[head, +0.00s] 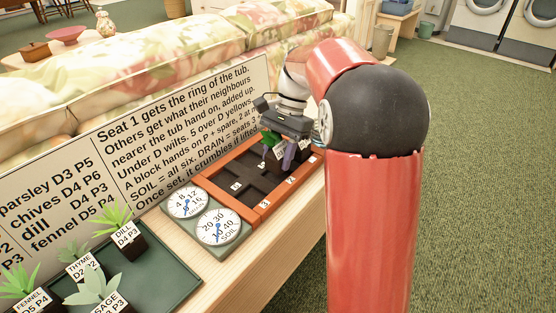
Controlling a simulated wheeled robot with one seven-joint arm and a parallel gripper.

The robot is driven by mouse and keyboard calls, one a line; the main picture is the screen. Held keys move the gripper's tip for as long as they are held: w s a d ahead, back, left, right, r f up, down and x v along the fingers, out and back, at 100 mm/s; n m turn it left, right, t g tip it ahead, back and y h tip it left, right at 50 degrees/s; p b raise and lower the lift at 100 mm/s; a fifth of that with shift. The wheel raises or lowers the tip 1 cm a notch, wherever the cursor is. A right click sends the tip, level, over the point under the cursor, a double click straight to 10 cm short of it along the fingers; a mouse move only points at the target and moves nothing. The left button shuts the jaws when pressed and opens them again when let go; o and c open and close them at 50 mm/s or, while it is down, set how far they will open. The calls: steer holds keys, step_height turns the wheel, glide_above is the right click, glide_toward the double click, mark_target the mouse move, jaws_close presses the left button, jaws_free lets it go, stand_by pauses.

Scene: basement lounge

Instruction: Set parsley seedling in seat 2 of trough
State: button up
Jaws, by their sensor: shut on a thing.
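The orange-rimmed trough (256,214) stands on the wooden bench, with dark square seats inside and small number tags along its rim. My gripper (284,150) is over the trough's far right part, pointing down and shut on a green leafy seedling (269,139) with a white label. The label is too small to read, so I cannot confirm that it is parsley. The tag for seat 2 (290,181) is on the near rim, just below the gripper. The gripper hides part of the seats behind it, and I cannot tell whether the seedling's block touches the trough floor.
A dark green tray (176,286) at lower left holds the dill (123,233), thyme (83,264), fennel (24,289) and sage (98,290) seedlings. Two dials (205,215) sit between tray and trough. A text board (182,120) and floral sofa (150,60) stand behind.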

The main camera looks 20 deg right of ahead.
mark_target(279, 163)
steer(key=shift+f, duration=0.8)
steer(key=shift+f, duration=0.1)
steer(key=shift+f, duration=0.5)
steer(key=o, duration=1)
steer(key=shift+f, duration=0.1)
